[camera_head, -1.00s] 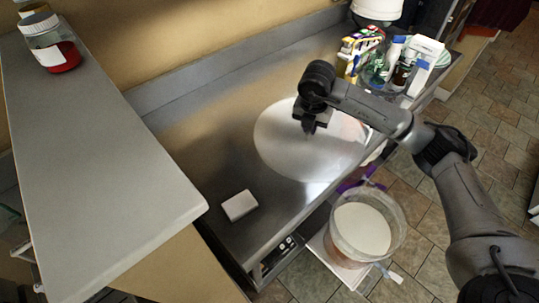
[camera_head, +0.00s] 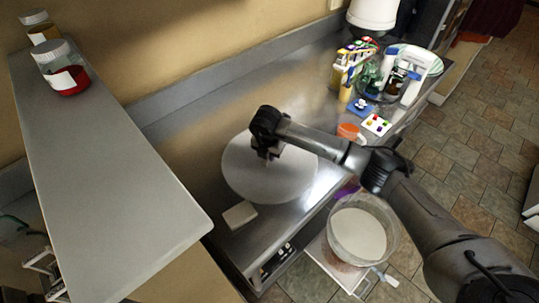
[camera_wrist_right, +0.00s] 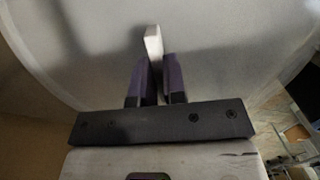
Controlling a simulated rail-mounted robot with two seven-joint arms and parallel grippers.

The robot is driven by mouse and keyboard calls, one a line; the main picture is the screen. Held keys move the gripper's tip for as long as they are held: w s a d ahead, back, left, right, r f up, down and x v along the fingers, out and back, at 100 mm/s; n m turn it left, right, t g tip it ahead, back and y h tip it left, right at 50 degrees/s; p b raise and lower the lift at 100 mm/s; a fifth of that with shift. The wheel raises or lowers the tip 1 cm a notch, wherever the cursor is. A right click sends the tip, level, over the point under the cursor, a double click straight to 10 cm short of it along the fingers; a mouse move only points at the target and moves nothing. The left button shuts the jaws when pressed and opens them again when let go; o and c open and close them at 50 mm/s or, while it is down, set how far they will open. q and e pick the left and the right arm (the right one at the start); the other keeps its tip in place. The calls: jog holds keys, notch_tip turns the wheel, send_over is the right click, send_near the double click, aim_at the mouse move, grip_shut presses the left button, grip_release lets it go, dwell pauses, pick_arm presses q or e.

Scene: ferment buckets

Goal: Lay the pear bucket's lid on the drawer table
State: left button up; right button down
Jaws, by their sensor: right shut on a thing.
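The pale round lid (camera_head: 245,180) lies flat over the metal drawer table (camera_head: 185,130). I cannot tell whether it touches the tabletop. My right gripper (camera_head: 268,153) is above the lid's middle, shut on its raised handle. In the right wrist view, the fingers (camera_wrist_right: 153,82) close on the white handle (camera_wrist_right: 153,42), with the lid (camera_wrist_right: 215,45) spread out behind. An open bucket (camera_head: 358,235) with pale contents stands below the table's front edge; its label is not readable. My left gripper is not in view.
A small white block (camera_head: 239,215) sits at the lid's near edge. Jars (camera_head: 62,68) stand on the left shelf (camera_head: 110,180). The table's back left is clear.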

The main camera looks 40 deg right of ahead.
jog(key=shift+f, duration=0.8)
jog(key=shift+f, duration=0.2)
jog(key=shift+f, duration=0.1)
jog(key=shift+f+b, duration=0.35)
jog(key=c, duration=1.2)
grip_release()
jog(key=shift+r, duration=0.1)
